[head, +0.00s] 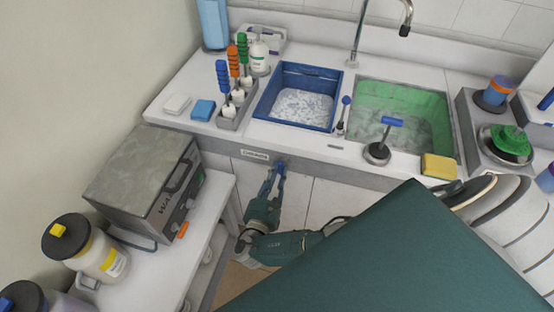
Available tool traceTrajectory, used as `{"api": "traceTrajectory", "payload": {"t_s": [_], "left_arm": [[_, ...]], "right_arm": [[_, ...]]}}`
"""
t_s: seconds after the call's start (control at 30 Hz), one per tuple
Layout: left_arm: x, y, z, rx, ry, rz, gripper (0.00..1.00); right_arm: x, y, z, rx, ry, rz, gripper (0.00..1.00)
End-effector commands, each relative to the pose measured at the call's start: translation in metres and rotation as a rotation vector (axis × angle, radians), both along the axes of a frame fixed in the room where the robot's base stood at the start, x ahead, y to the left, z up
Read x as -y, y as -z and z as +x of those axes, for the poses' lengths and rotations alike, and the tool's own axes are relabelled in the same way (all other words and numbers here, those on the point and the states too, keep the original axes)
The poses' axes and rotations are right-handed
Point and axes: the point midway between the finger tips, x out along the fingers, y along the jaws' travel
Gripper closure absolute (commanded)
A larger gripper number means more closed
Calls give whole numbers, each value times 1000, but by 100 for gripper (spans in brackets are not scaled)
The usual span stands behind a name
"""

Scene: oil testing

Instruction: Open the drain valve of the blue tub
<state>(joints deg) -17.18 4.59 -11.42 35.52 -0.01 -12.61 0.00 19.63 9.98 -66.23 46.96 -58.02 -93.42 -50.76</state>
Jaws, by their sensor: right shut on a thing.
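The blue tub (297,96) is set into the white counter, with clear liquid or foam in it. Below it on the counter's front edge is a small label (255,155), too small to read. My right gripper (278,168) reaches up to the counter front just right of this label, below the blue tub. It is shut on a small fitting there, which seems to be the drain valve; the fingers hide most of it. How far the valve is turned cannot be told. My left gripper is not in view.
A yellow sponge (438,167) lies on the edge. A grey metal box (143,178) stands on the left table.

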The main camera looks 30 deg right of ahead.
Motion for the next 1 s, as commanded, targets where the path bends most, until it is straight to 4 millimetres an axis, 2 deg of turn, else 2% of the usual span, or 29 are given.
{"api": "traceTrajectory", "payload": {"t_s": [0.17, 0.2, 0.3, 0.67, 0.77, 1.0], "left_arm": [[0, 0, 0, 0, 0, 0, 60], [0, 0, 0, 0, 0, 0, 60], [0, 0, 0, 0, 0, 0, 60], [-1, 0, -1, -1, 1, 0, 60], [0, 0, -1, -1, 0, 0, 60], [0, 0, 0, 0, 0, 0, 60]], "right_arm": [[-1, 3, -2, -8, -1, 3, 100], [-1, 3, -2, -8, -1, 3, 76], [-1, 3, -2, -7, -1, 3, 60], [-4, 2, -4, -3, 0, 2, 60], [-15, 2, -12, -3, -2, 5, 60], [-54, 2, -46, -6, -1, 5, 60]]}}
